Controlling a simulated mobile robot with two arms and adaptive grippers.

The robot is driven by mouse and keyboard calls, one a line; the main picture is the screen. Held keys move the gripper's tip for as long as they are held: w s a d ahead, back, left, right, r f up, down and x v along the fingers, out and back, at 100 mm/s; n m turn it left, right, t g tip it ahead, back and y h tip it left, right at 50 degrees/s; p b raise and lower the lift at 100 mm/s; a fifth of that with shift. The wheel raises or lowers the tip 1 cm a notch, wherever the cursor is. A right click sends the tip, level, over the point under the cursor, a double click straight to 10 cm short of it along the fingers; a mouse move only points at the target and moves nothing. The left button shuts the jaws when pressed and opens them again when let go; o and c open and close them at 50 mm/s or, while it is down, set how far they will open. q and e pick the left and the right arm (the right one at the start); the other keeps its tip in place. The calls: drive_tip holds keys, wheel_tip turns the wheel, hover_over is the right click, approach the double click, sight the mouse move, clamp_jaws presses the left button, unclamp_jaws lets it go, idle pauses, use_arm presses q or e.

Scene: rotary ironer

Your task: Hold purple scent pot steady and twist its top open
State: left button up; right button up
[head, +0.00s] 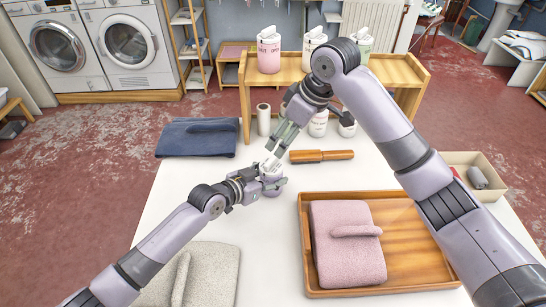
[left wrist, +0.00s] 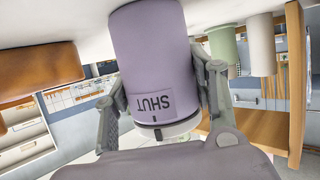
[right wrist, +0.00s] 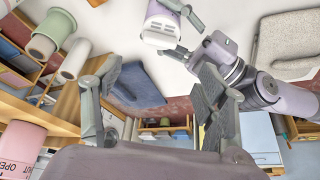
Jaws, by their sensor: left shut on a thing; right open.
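The purple scent pot (head: 272,190) stands upright on the white table, with a white top (head: 269,166). My left gripper (head: 272,181) is shut around its body from the left. In the left wrist view the pot (left wrist: 152,50) shows upside down between the two fingers, with the word SHUT on its label. My right gripper (head: 275,145) is open and empty, above the pot and apart from it. In the right wrist view the pot (right wrist: 162,22) lies beyond the spread fingers (right wrist: 150,85), near the top edge.
A wooden rolling-pin-like tool (head: 320,156) lies right of the pot. A wooden tray (head: 410,270) with a pink towel (head: 345,255) is at front right. A folded blue cloth (head: 195,140) lies back left. A wooden shelf (head: 400,72) with a pink pot (head: 268,52) stands behind.

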sight(272, 160)
drive_tip(key=x, duration=1)
drive_tip(key=shift+w+a+f, duration=0.1)
drive_tip(key=shift+f, duration=0.15)
drive_tip(key=shift+c, duration=0.4)
drive_tip(key=c, duration=1.1)
